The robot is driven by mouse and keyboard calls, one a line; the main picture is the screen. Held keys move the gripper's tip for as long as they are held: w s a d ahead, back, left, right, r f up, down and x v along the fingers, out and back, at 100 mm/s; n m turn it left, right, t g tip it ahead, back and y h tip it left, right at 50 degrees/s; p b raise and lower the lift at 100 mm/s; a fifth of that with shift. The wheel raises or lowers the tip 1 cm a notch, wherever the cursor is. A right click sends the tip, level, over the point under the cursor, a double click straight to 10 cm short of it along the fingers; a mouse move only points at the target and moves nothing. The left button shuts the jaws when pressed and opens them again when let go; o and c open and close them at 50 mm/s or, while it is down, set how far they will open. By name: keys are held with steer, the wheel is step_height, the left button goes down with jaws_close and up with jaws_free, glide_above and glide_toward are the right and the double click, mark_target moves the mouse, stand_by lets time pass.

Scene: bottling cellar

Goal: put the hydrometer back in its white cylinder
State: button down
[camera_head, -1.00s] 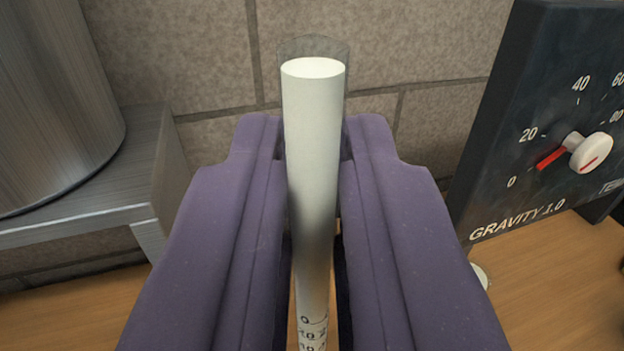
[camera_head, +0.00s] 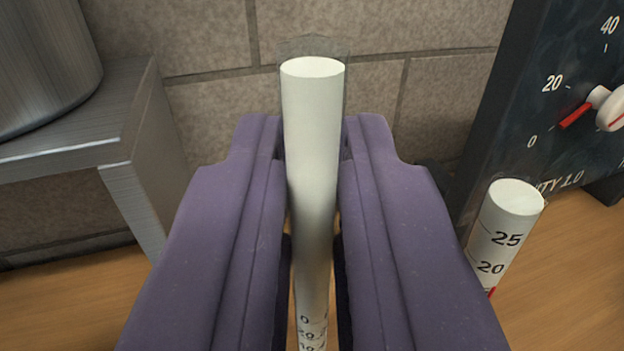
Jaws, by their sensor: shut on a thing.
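My gripper (camera_head: 312,170) has two purple fingers shut on the hydrometer (camera_head: 313,120). The hydrometer is a slim white rod with a pale flat top and dark scale marks low on its stem. It stands lengthwise between the fingers, and its lower end runs out of the frame. A white cylinder (camera_head: 500,228) marked 25 and 20, with a bit of red near the lower mark, stands to the right of the right finger. Its base is cut off or hidden by the finger. The hydrometer is apart from it.
A dark panel (camera_head: 530,120) with a dial and a red-and-white knob (camera_head: 603,106) stands behind the cylinder at right. A grey metal stand (camera_head: 90,120) bears a large metal vessel (camera_head: 40,60) at left. A tiled wall (camera_head: 400,40) closes the back. Wooden tabletop (camera_head: 570,290) shows at lower right.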

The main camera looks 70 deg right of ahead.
steer(key=c, duration=1)
jaws_free()
steer(key=shift+c, duration=0.2)
steer(key=p+v, duration=0.2)
steer(key=v, duration=0.5)
steer(key=shift+s+a, duration=0.15)
steer(key=shift+a, duration=0.25)
